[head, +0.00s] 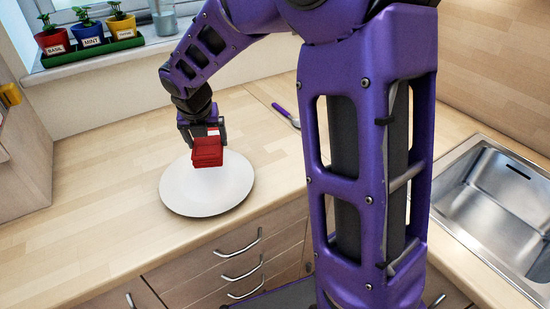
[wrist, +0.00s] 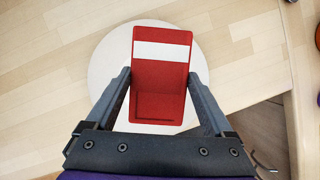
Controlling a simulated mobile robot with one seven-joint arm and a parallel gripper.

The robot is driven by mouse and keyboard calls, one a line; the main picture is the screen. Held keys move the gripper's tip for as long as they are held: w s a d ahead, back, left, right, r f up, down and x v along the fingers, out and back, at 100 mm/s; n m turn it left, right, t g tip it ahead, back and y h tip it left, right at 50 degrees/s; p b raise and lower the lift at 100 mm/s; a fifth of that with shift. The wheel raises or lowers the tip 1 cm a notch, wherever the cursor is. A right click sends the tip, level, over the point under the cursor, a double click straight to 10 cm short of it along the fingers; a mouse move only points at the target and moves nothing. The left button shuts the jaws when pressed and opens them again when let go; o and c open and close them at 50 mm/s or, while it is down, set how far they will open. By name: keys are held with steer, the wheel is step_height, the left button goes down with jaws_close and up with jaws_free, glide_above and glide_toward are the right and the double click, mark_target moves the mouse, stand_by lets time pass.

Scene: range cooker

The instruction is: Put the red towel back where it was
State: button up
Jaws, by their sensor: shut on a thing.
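The red towel (head: 207,152) is a folded block with a white stripe. My gripper (head: 203,133) is shut on it, over a round white plate (head: 180,196) on the counter. In the wrist view, the towel (wrist: 158,85) sits between my two gripper fingers (wrist: 158,90), with the white stripe toward the top of the picture. The plate (wrist: 103,75) shows behind it. I cannot tell whether the towel touches the plate or hangs just above it.
A purple-handled utensil (head: 282,112) lies on the counter behind my arm. Potted herbs in a green tray (head: 92,50) and a glass (head: 164,20) stand on the windowsill. A sink (head: 495,190) is at the right. The counter left of the plate is clear.

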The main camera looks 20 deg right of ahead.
steer(key=w+d+m+h+b, duration=0.15)
steer(key=d+m, duration=0.25)
steer(key=d, duration=1.8)
steer(key=shift+g, duration=0.3)
steer(key=f+b, duration=0.3)
steer(key=f, duration=0.6)
steer(key=shift+s, duration=0.2)
steer(key=shift+f, duration=0.2)
steer(key=o, duration=0.9)
